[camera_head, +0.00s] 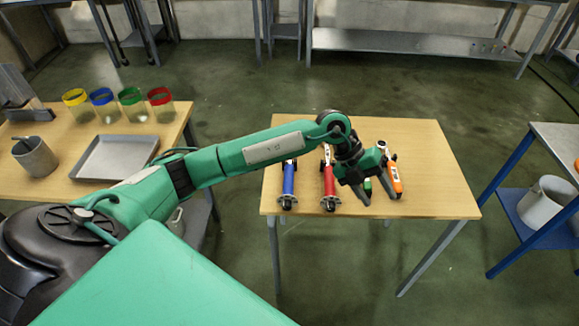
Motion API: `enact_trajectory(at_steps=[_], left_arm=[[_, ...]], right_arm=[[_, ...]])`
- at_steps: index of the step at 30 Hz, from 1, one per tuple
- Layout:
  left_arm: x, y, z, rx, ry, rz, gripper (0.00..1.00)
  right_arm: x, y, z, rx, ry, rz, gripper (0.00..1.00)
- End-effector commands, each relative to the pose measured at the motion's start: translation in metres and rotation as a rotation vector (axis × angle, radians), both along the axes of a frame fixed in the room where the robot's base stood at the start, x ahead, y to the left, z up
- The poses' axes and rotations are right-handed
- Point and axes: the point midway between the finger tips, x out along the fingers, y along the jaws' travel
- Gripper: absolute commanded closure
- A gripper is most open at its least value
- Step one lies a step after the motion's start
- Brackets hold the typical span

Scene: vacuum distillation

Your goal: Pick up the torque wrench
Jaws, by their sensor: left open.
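Several hand tools lie side by side on the wooden table. An orange-handled tool (395,181) with a metal head, which looks like the torque wrench, lies at the right of the row. A red-handled tool (329,182) and a blue-handled tool (288,183) lie to the left. A small green piece (368,186) shows under my gripper, mostly hidden. My left gripper (375,194) is open, pointing down over the table between the red and orange tools. I cannot tell how high it is above them. My right gripper is out of view.
The tool table (440,190) has free room on its right side. A left table holds a grey tray (115,158), a metal cup (36,158) and several jars with coloured rims (132,105). A blue-legged table (555,145) with a white bucket (541,207) stands right.

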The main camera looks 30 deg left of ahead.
Motion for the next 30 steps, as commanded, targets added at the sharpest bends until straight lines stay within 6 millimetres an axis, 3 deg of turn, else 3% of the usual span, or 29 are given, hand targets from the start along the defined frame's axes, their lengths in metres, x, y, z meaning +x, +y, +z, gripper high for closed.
enact_trajectory(at_steps=[1,6,9,12,17,30], left_arm=[[0.012,0.03,-0.003,0.139,0.011,0.012,0.47],[0.036,0.134,-0.001,0.575,0.087,0.111,0.47],[0.042,0.182,0.011,0.758,0.131,0.186,0.47],[0.044,0.214,0.024,0.878,0.163,0.246,0.47],[0.043,0.235,0.026,0.955,0.189,0.286,0.47],[0.035,0.247,-0.045,0.956,0.188,0.286,0.47]], right_arm=[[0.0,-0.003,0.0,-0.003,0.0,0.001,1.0],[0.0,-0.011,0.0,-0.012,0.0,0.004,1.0],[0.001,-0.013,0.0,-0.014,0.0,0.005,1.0],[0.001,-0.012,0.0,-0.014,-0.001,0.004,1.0],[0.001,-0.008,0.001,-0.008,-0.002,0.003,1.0],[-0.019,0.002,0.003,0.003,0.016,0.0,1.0]])
